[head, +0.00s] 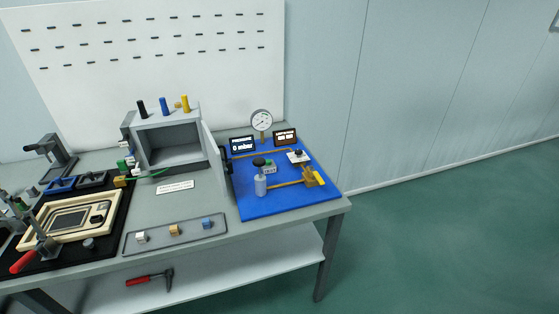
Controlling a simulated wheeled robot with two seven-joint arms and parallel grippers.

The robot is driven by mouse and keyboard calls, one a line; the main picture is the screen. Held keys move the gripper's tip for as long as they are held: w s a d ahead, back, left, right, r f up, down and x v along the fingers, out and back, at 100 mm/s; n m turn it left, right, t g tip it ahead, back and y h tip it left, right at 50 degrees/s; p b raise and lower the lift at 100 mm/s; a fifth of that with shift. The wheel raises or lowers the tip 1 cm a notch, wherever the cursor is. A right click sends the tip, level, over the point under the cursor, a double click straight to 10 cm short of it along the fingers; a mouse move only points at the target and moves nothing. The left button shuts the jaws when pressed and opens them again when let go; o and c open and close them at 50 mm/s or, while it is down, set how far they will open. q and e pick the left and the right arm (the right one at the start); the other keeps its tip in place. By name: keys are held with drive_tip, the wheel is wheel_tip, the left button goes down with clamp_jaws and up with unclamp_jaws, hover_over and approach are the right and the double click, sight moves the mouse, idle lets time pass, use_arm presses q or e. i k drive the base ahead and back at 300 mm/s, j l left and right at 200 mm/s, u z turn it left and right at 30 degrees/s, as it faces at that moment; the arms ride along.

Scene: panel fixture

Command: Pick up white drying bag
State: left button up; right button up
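A small white block-like piece (141,237), which looks like the white drying bag, lies at the left end of a shallow grey tray (190,238) near the table's front edge. An orange-tan piece (174,230) and a blue piece (207,223) lie to its right in the same tray, apart from it. The pieces are too small to make out in detail. Neither of my grippers is in view.
An open grey box (175,140) stands behind the tray, with a white label (175,187) in front. A blue mat (285,205) with a gauge (262,121) and fittings is at right. A framed panel fixture (70,217) with a red-handled clamp (24,261) is at left.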

sight(141, 239)
drive_tip(key=i+l, duration=0.9)
drive_tip(key=i+u, duration=0.1)
drive_tip(key=u, duration=0.35)
drive_tip(key=l+u, duration=0.15)
drive_tip(key=u, duration=0.25)
drive_tip(key=i+l+u, duration=0.1)
drive_tip(key=u, duration=0.35)
drive_tip(key=l+u, duration=0.15)
drive_tip(key=u, duration=0.25)
drive_tip(key=i+l, duration=0.05)
